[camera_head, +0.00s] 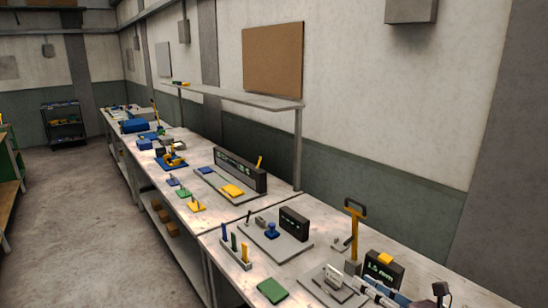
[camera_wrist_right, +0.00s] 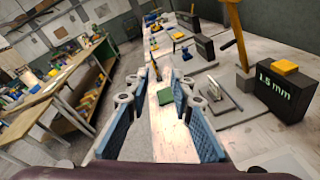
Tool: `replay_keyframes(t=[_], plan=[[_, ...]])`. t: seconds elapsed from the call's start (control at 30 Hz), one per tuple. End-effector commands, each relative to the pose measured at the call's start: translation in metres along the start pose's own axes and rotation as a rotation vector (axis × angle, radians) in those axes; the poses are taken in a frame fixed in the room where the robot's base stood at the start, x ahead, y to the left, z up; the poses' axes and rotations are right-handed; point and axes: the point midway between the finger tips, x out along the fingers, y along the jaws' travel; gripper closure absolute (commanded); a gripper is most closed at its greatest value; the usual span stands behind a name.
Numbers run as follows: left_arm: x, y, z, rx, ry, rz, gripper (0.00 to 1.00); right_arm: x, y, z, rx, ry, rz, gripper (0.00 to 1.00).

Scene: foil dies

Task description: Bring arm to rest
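My right gripper (camera_head: 380,292) shows at the lower right edge of the head view, above the near bench, beside a grey plate. In the right wrist view the right gripper (camera_wrist_right: 161,88) has its two blue-padded fingers spread apart with nothing between them. A green block (camera_wrist_right: 165,96) on the bench shows beyond the gap between the fingers. My left gripper is in neither view.
On the near bench (camera_head: 218,238) are a green block (camera_head: 272,291), a grey plate (camera_head: 322,291) with a small upright part, a yellow-handled lever (camera_head: 355,222) and a dark "1.5 mm" display (camera_head: 383,268). The floor (camera_head: 80,215) at the left is clear.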

Motion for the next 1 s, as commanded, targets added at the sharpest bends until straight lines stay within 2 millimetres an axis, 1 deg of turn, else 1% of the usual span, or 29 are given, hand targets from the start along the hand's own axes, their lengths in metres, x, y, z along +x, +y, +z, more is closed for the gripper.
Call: replay_keyframes(t=[0.03, 0.17, 0.2, 0.27, 0.37, 0.4, 0.47, 0.5, 0.57, 0.6, 0.63, 0.67, 0.7, 0.8, 0.9, 1.0], plan=[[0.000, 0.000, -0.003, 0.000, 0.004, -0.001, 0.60, 0.003, 0.008, -0.002, 0.082, -0.035, -0.003, 0.78], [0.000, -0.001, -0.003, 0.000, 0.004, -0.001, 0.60, 0.006, 0.018, 0.001, 0.324, -0.142, -0.040, 0.78], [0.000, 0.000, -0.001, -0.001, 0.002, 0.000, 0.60, 0.005, 0.019, 0.000, 0.419, -0.180, -0.059, 0.78], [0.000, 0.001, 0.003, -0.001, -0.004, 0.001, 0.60, 0.002, 0.018, -0.002, 0.584, -0.241, -0.096, 0.78], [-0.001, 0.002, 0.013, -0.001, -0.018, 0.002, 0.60, -0.011, 0.009, -0.018, 0.926, -0.357, -0.197, 0.78], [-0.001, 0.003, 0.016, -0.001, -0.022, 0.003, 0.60, -0.020, 0.003, -0.030, 1.072, -0.402, -0.251, 0.78], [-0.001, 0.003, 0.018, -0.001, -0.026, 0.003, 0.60, -0.035, -0.007, -0.052, 1.284, -0.465, -0.342, 0.78], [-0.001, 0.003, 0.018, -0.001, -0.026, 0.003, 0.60, -0.048, -0.012, -0.070, 1.422, -0.506, -0.410, 0.78], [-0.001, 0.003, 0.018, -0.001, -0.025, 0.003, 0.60, -0.068, -0.016, -0.102, 1.622, -0.563, -0.522, 0.78], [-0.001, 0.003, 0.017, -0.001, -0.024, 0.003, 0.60, -0.083, -0.017, -0.124, 1.749, -0.599, -0.601, 0.78], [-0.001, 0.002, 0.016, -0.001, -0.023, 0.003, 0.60, -0.094, -0.016, -0.141, 1.837, -0.623, -0.664, 0.78], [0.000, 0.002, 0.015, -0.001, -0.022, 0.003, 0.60, -0.106, -0.013, -0.157, 1.918, -0.646, -0.724, 0.78], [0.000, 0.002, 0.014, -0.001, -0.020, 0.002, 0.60, -0.120, -0.009, -0.178, 2.015, -0.674, -0.803, 0.78], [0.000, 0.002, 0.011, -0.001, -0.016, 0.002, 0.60, -0.151, 0.007, -0.219, 2.202, -0.728, -0.979, 0.78], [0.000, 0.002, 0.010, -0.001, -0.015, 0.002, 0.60, -0.178, 0.027, -0.251, 2.337, -0.768, -1.134, 0.78], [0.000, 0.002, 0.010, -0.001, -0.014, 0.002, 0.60, -0.201, 0.049, -0.276, 2.444, -0.801, -1.277, 0.78]])
